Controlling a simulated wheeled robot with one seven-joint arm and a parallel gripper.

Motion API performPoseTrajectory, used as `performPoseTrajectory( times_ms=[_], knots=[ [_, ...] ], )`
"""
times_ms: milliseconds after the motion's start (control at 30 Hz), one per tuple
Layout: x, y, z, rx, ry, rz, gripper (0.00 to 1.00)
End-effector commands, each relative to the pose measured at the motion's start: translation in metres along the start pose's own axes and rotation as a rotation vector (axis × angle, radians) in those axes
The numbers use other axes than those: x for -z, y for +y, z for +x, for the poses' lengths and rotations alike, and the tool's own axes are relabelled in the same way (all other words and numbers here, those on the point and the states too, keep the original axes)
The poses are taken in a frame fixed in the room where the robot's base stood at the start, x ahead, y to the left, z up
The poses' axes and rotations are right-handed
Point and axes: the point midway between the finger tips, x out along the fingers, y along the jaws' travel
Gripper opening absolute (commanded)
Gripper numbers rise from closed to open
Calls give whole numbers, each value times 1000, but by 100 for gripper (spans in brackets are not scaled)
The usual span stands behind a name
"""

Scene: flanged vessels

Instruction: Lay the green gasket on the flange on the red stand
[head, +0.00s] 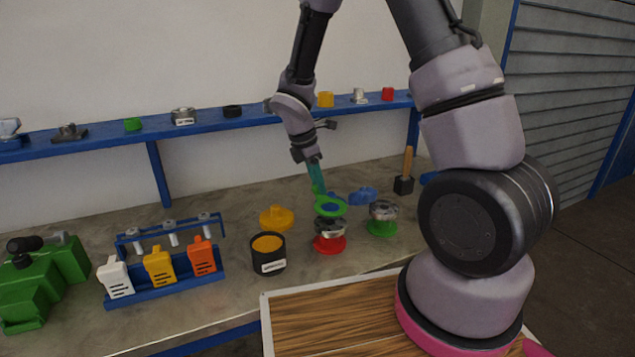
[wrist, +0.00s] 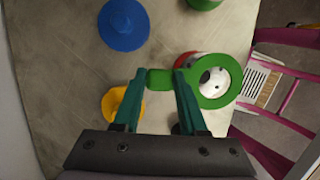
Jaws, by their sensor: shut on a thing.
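My gripper (head: 317,186) is shut on the tab of the green gasket (head: 321,209), a flat ring with a handle. In the head view, the gasket hangs just above the grey metal flange (head: 330,229) on the red stand (head: 329,246), with a small gap apparent. In the wrist view, my gripper (wrist: 160,80) pinches the tab, and the gasket's ring (wrist: 236,78) extends to the right. The flange (wrist: 212,82) shows through its hole. A pale and red edge shows left of the ring, so the two look not quite concentric. The ring hides most of the flange.
A second flange on a green stand (head: 381,228) is close on the right. A blue lidlike piece (head: 363,195) lies behind, a yellow one (head: 277,218) left. A black cup (head: 269,267), a tag rack (head: 165,290) and a green vice (head: 40,285) stand further left.

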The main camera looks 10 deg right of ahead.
Motion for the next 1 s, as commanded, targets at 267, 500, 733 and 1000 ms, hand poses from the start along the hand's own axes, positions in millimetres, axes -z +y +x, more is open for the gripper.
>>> performPoseTrajectory(
  times_ms=[267, 500, 733, 1000],
  knots=[
    [2, 0, 6, 1, 0, 0, 2],
    [4, 0, 13, 0, 0, 0, 2],
    [5, 0, 20, 1, 0, 1, 2],
    [8, 0, 27, 0, 0, 0, 2]
  ],
)
